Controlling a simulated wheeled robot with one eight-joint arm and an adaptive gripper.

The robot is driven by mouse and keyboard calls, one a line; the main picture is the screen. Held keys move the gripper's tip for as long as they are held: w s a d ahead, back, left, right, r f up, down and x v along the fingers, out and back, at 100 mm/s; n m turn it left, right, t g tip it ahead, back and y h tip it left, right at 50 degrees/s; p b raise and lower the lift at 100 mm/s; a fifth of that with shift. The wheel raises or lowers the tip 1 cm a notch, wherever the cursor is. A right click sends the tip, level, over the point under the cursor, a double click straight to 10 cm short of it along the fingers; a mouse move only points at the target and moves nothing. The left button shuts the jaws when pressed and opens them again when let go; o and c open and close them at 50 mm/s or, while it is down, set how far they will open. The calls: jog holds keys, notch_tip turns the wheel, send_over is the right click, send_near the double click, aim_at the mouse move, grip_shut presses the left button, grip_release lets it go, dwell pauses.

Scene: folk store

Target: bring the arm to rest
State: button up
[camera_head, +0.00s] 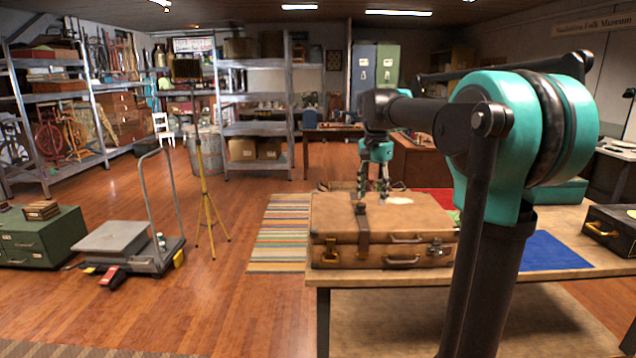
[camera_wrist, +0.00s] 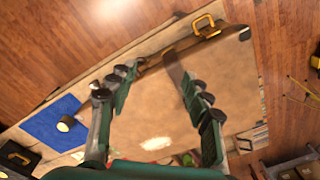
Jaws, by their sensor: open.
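My gripper (camera_head: 373,194) hangs pointing down over the brown leather suitcase (camera_head: 334,222) on the table. Its two fingers are apart and nothing is between them. In the wrist view the open fingers (camera_wrist: 154,68) spread over the suitcase lid (camera_wrist: 152,105), with a strap close to the right finger. I cannot tell whether the fingertips touch the lid. My arm reaches from the right of the head view across the table, hiding part of the tabletop and the suitcase's right end.
The wooden table (camera_head: 345,296) also bears a blue mat (camera_head: 552,252) and a dark case (camera_head: 612,230) at right. A platform cart (camera_head: 128,246), a yellow tripod (camera_head: 205,190) and a green cabinet (camera_head: 40,238) stand at left.

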jog(key=s+d+f+n+t, duration=0.1)
jog(key=s+f+n, duration=0.3)
jog(key=s+f, duration=0.8)
jog(key=s+d+f+n+t, duration=0.2)
jog(key=s+f+n, duration=0.2)
jog(key=s+f, duration=0.9)
notch_tip(320, 180, down, 3)
jog(key=shift+d+f+t, duration=0.1)
jog(key=shift+d+t, duration=0.2)
jog(key=shift+t, duration=0.1)
jog(key=shift+s, duration=0.1)
